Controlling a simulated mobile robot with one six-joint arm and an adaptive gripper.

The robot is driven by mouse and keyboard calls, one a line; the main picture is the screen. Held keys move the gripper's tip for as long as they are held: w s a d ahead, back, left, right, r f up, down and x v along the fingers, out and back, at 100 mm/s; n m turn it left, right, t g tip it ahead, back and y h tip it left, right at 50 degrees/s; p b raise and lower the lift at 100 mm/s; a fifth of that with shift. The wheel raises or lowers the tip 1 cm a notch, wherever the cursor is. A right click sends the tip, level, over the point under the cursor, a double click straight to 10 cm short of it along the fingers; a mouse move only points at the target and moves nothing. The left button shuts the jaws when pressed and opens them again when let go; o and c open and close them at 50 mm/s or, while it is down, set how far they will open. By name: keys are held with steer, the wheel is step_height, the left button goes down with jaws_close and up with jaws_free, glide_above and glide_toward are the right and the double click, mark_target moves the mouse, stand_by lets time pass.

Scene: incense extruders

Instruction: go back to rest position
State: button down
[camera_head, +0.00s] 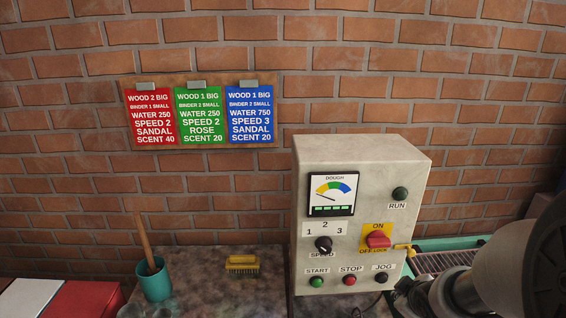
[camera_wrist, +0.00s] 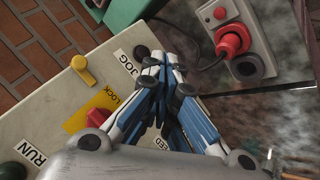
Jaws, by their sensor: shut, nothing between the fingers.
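My gripper (camera_wrist: 168,68) shows in the wrist view, with its blue and white fingers closed together and nothing between them. It is in front of the control box (camera_wrist: 40,108), and its fingertips appear near the black JOG button (camera_wrist: 142,52). I cannot tell the exact gap to the panel. In the head view my arm comes in from the lower right, in front of the right side of the control box (camera_head: 360,160). The gripper's fingers are hard to make out there.
The red switch (camera_head: 378,239) points to ON, with a yellow lock tab (camera_head: 404,248) beside it. A teal cup (camera_head: 154,282) with a wooden stick and a yellow brush (camera_head: 242,264) stand left. A red plug (camera_wrist: 232,40) and cable lie near the gripper. Recipe cards hang on the brick wall.

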steer(key=s+a+r+m+g, duration=0.1)
steer(key=s+a+r+m, duration=0.35)
steer(key=s+r, duration=0.4)
steer(key=s+a+r+m+g+y, duration=0.1)
steer(key=s+a+r, duration=0.1)
steer(key=s+a, duration=0.3)
steer(key=s+a+r+m+g, duration=0.1)
steer(key=s+a+r+m, duration=0.1)
steer(key=s+a, duration=0.3)
steer(key=s, duration=0.4)
steer(key=shift+s+y, duration=0.35)
steer(key=shift+y, duration=0.05)
